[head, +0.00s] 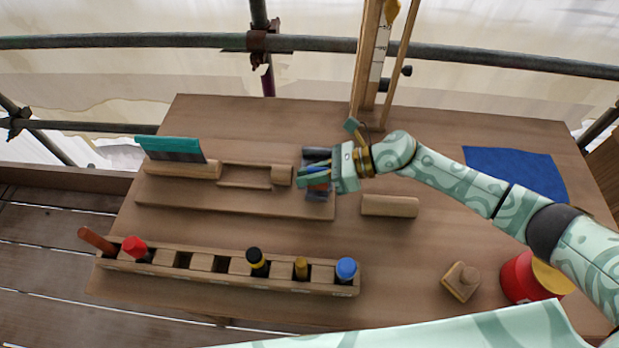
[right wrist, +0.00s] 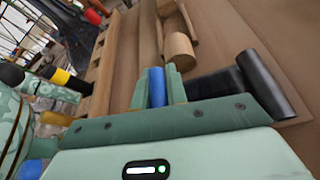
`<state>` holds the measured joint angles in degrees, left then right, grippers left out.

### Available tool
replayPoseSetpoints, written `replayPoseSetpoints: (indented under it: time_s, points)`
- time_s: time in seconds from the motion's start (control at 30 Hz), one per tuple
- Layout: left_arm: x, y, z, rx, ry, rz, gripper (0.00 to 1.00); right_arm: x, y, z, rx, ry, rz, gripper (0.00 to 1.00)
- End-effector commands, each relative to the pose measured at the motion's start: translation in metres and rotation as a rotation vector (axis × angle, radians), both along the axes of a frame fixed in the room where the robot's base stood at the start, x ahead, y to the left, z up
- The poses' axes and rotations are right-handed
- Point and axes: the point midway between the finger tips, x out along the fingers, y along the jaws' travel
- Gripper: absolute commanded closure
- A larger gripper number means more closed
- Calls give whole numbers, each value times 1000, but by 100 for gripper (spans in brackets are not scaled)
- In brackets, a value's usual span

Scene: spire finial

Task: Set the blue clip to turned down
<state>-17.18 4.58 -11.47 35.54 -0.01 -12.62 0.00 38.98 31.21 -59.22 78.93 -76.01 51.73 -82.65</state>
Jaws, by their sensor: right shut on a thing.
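The blue clip (head: 317,167) shows as a small blue piece at the right end of a wooden board, against dark grey parts. My right gripper (head: 318,176) reaches it from the right and is shut on it. In the right wrist view the clip (right wrist: 157,86) is a blue bar between the two green fingers (right wrist: 157,80). The fingers hide much of it, so I cannot tell its full tilt. A black cylinder (right wrist: 265,85) lies to the right of the fingers there. My left gripper is not in view.
The long wooden board (head: 235,204) carries wooden blocks and a teal-topped tool (head: 170,146). A peg rack (head: 220,274) stands in front. A loose wooden cylinder (head: 390,206) lies near my right wrist. A blue cloth (head: 515,170) and a red tin (head: 520,278) are at right.

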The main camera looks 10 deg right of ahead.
Motion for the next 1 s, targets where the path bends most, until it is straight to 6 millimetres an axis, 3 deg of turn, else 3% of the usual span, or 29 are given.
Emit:
replayPoseSetpoints:
  time_s: [0.4, 1.0]
  points:
    - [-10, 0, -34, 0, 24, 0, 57, 11, -3, -8, 51, 262, -2, 100]
    - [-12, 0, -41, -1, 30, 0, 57, 13, -3, -6, 67, 344, -2, 100]
